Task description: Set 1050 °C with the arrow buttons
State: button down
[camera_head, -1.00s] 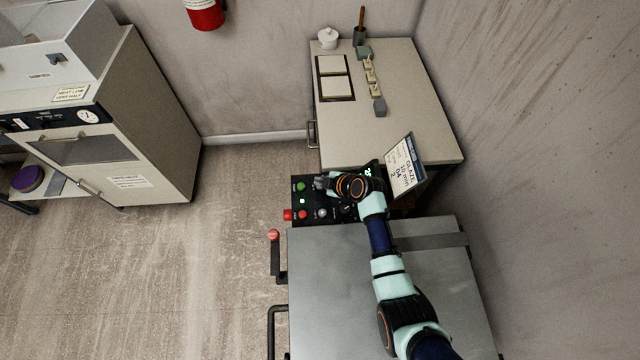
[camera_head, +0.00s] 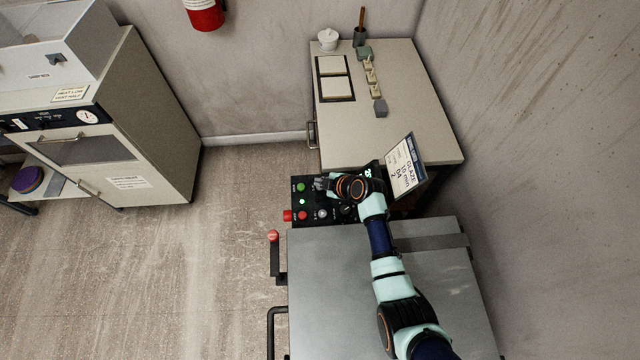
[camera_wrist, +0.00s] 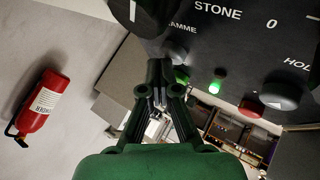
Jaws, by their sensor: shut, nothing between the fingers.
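The black control panel (camera_head: 312,213) sits at the back edge of the kiln's grey top. It carries a green button (camera_head: 300,187), a lit green square, and red knobs or buttons at its left end. A green display (camera_head: 368,172) shows partly past my arm, and its digits cannot be read. My gripper (camera_wrist: 158,97) is shut and empty, its tips close to a grey button (camera_wrist: 178,54) on the panel. Contact cannot be told. The wrist view also shows a glowing green lamp (camera_wrist: 216,85) and a red button (camera_wrist: 251,108). No arrow marks are legible.
A card (camera_head: 406,166) reading GLAZE stands right of the panel. The kiln top (camera_head: 335,265) lies under my arm, with a red-knobbed lever (camera_head: 273,236) at its left. A bench (camera_head: 415,110) with tiles stands behind. A fire extinguisher (camera_head: 205,13) hangs on the wall.

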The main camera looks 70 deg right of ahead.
jog(key=shift+r+p, duration=0.4)
jog(key=shift+r, duration=0.3)
jog(key=shift+r, duration=0.1)
notch_tip(320, 180, up, 5)
jog(key=p, duration=0.4)
dwell(0.6)
